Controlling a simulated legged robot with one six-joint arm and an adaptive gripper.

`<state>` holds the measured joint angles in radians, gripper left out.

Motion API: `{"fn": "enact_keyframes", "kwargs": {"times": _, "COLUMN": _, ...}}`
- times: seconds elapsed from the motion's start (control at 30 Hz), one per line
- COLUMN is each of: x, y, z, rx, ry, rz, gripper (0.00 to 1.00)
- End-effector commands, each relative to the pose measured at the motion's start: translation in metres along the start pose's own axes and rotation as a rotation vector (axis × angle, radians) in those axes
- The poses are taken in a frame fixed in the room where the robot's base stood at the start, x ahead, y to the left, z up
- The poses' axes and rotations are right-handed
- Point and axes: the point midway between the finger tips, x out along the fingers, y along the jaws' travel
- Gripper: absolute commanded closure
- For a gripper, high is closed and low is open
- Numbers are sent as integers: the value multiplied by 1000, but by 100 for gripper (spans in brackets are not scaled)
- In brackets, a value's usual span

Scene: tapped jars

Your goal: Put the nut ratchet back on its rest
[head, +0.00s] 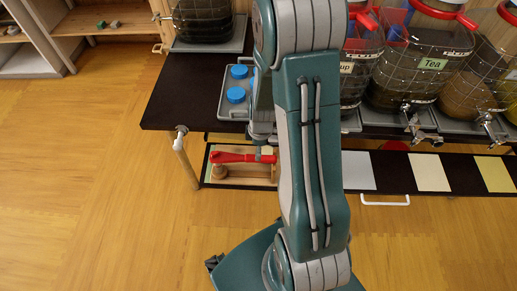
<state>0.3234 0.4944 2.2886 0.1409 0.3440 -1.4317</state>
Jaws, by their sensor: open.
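The nut ratchet (230,157) is a red tool with a long handle. It lies across the wooden rest (243,181), at the left end of the low dark shelf. I cannot tell whether it is seated or only leaning there. A round wooden piece (220,171) shows under its left end. My gripper (261,138) is just above the right end of the ratchet, partly hidden behind my own arm. It is open, and its fingertips are hard to make out. I see nothing held in it.
The dark table (180,92) stands behind, with a grey tray (226,104) holding blue-lidded jars (236,95). Large tapped jars, one labelled Tea (432,64), line the right side. Pale cards (429,172) lie on the low shelf. A white handle (385,201) sticks out in front. The wooden floor at left is clear.

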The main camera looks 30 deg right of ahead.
Motion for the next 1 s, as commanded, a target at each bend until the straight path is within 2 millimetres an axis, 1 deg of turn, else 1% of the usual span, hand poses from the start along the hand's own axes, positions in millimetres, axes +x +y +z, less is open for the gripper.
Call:
{"fn": "enact_keyframes", "kwargs": {"times": 0.4, "x": -13, "y": 0, "z": 0, "rx": -1, "ry": 0, "rz": 1, "gripper": 24}}
{"fn": "enact_keyframes", "kwargs": {"times": 0.83, "x": -15, "y": 0, "z": -1, "rx": 0, "ry": 0, "rz": 0, "gripper": 24}}
{"fn": "enact_keyframes", "kwargs": {"times": 0.93, "x": -22, "y": 1, "z": -1, "rx": 0, "ry": 0, "rz": 2, "gripper": 24}}
{"fn": "enact_keyframes", "kwargs": {"times": 1.0, "x": -32, "y": 1, "z": -1, "rx": 0, "ry": 1, "rz": 4, "gripper": 24}}
